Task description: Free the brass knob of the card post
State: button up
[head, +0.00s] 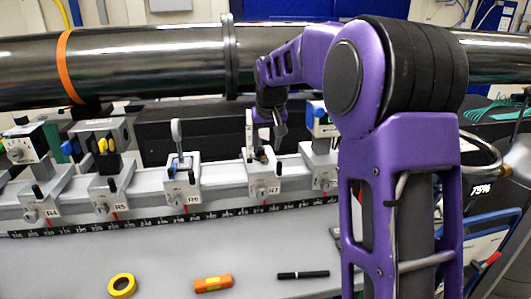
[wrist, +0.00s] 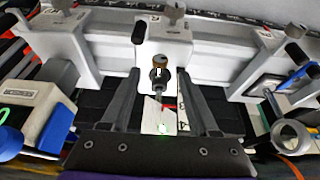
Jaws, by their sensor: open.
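The card post stands on the carriage marked R7 (head: 265,178) in the head view, with a pale upright card (head: 249,130). In the wrist view, the white card (wrist: 152,114) carries a bright green spot. A small round knob (wrist: 159,74), dark with a brownish tint, sits on the post just beyond the card. My gripper (wrist: 159,76) is open, one finger on each side of the knob and card, with gaps showing on both sides. In the head view my gripper (head: 271,124) is above R7, and its fingertips are hard to make out.
Neighbouring carriages R6 (head: 183,182) and R5 (head: 112,188) stand on the same rail (head: 140,213). A dark beam pipe (head: 150,60) crosses above and behind. Yellow tape (head: 122,286), an orange block (head: 213,284) and a black marker (head: 303,275) lie on the table in front.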

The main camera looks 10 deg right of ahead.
jog(key=p+v, duration=0.1)
jog(key=v, duration=1.1)
